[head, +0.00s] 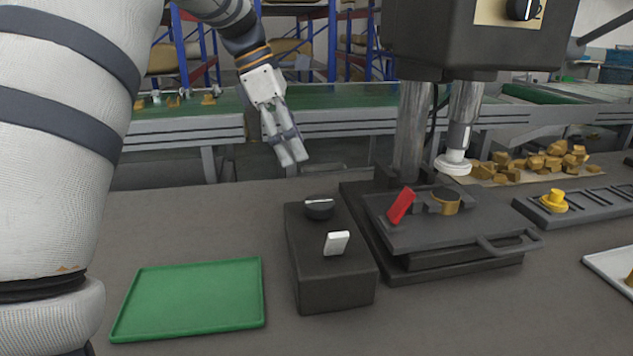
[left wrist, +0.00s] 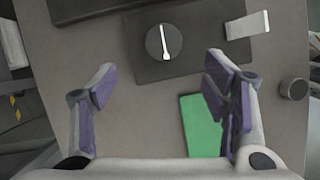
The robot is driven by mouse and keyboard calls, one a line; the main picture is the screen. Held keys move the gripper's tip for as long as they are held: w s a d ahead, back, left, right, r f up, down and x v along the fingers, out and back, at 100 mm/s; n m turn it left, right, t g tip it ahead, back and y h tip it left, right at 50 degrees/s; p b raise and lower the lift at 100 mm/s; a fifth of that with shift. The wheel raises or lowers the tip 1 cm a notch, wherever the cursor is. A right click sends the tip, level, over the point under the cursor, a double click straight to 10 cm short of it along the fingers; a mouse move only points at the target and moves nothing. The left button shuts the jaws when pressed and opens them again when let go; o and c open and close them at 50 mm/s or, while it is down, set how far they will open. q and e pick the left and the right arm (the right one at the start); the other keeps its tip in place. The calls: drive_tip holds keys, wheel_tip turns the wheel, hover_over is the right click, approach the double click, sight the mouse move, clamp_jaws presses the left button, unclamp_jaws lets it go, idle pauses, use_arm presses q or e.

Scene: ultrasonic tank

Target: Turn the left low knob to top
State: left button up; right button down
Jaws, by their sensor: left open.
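A low dark box (head: 333,282) stands on the table with a round black knob (head: 319,208) on its top. The knob carries a white pointer line, which lies roughly crosswise in the head view. In the left wrist view the knob (left wrist: 158,46) shows its line running almost up and down. A white paddle switch (head: 336,243) sits in front of the knob on the same box; it also shows in the left wrist view (left wrist: 247,25). My left gripper (head: 291,155) is above and behind the box, pointing down, apart from the knob. Its fingers are spread and empty (left wrist: 160,70). My right gripper is out of view.
A green tray (head: 190,298) lies left of the box. Right of it stands a dark press with a red lever (head: 401,205), a handle, a vertical column (head: 411,130) and another knob (head: 521,9) high up. A conveyor (head: 190,130) runs behind.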

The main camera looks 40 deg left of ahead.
sight(321, 201)
use_arm(q)
drive_tip(key=x, duration=1.1)
drive_tip(key=shift+s+d+f, duration=0.1)
drive_tip(key=shift+d+f, duration=0.2)
drive_tip(key=shift+d, duration=0.1)
drive_tip(key=c, duration=1.2)
